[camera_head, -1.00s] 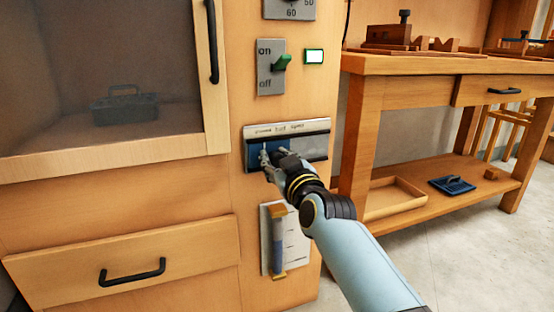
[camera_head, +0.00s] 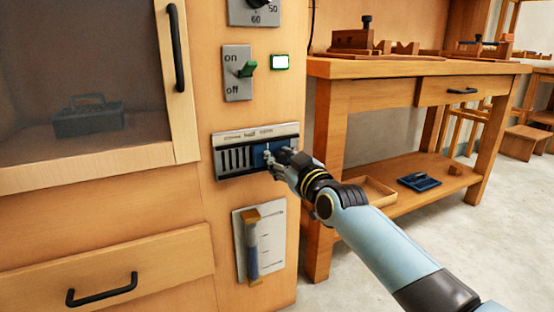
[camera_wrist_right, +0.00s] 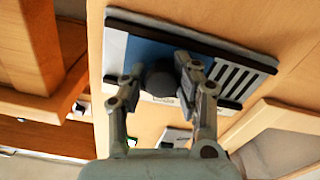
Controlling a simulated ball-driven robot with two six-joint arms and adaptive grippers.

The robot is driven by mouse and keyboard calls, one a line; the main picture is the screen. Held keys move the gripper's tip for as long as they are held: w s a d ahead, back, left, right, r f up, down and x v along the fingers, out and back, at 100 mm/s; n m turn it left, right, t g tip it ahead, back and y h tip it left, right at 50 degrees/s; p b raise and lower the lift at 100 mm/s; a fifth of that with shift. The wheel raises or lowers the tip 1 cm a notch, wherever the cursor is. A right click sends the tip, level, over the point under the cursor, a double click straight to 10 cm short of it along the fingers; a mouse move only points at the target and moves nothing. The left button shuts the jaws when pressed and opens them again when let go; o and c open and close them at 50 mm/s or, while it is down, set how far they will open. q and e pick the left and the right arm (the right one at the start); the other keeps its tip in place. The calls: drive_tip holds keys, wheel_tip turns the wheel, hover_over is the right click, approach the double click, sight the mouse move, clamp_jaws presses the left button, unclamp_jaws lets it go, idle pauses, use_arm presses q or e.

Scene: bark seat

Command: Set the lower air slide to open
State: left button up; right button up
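The lower air slide is a blue plate (camera_head: 259,155) in a dark-railed metal frame (camera_head: 225,140) on the wooden cabinet front. The plate sits toward the right of the frame, and several dark vent slots (camera_head: 235,160) show uncovered on the left. Lettering above it is too small to read. In the right wrist view, the blue plate (camera_wrist_right: 147,51) carries a round dark knob (camera_wrist_right: 160,82). My right gripper (camera_head: 272,156) has its fingers on either side of this knob and appears shut on it. The gripper hides the knob in the head view. My left gripper is not in view.
Above the slide are an on/off switch (camera_head: 238,85) with a green lever, a lit indicator (camera_head: 280,62) and a dial (camera_head: 255,10). A workbench (camera_head: 400,70) stands to the right. A drawer (camera_head: 150,270) is at lower left.

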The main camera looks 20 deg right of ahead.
drive_tip(key=o, duration=0.4)
drive_tip(key=shift+d+f, duration=0.1)
drive_tip(key=shift+d, duration=0.15)
drive_tip(key=s, duration=1.2)
drive_tip(key=shift+d, duration=0.15)
